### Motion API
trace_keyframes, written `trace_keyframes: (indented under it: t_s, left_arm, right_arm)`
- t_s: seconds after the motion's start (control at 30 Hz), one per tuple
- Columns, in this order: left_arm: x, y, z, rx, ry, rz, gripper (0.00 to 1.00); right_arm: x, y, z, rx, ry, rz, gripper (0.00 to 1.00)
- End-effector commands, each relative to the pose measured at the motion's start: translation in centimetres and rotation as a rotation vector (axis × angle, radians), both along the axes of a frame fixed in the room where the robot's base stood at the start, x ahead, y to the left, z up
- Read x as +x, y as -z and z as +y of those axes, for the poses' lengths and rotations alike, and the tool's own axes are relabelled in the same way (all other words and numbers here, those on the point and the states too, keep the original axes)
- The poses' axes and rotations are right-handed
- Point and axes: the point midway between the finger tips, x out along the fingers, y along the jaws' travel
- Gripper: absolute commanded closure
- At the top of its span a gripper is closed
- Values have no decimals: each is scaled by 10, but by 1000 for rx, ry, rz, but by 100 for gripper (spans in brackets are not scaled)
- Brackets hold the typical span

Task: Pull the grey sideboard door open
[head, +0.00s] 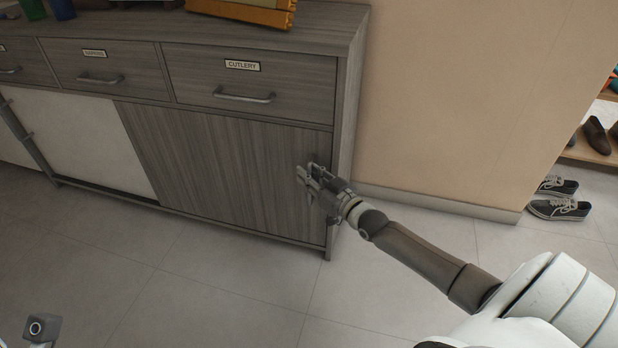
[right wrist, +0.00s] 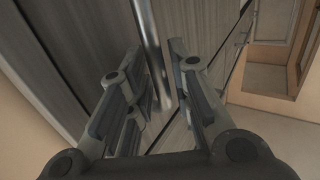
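The grey sideboard door (head: 215,165) is a wood-grain panel below the cutlery drawer and looks closed in the head view. My right gripper (head: 305,178) is at the door's right side. In the right wrist view, a vertical metal bar handle (right wrist: 148,35) runs down between the two fingers of my right gripper (right wrist: 158,60). The fingers stand apart, with a small gap seen on each side of the bar. In the head view the handle is mostly hidden by the gripper. My left gripper is not in view; only a small grey part of mine shows at the bottom left.
The sideboard top (head: 150,22) carries an orange-yellow object (head: 245,10) and cups. A cutlery drawer (head: 250,85) sits above the door, with a white panel (head: 95,140) to the left. The floor in front (head: 210,275) is clear. Shoes (head: 560,207) lie at the right.

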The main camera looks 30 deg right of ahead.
Motion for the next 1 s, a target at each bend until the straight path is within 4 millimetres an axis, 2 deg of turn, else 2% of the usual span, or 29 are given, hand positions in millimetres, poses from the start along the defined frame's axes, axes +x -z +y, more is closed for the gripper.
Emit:
trace_keyframes:
  t_s: [0.33, 0.5, 1.0]
  left_arm:
    - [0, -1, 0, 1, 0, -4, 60]
    - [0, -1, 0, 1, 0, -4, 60]
    - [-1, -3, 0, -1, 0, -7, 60]
  right_arm:
    - [3, 0, 1, 0, 0, 0, 81]
    - [2, 0, 0, 1, 0, 0, 100]
    - [5, -2, 3, 3, 0, -2, 100]
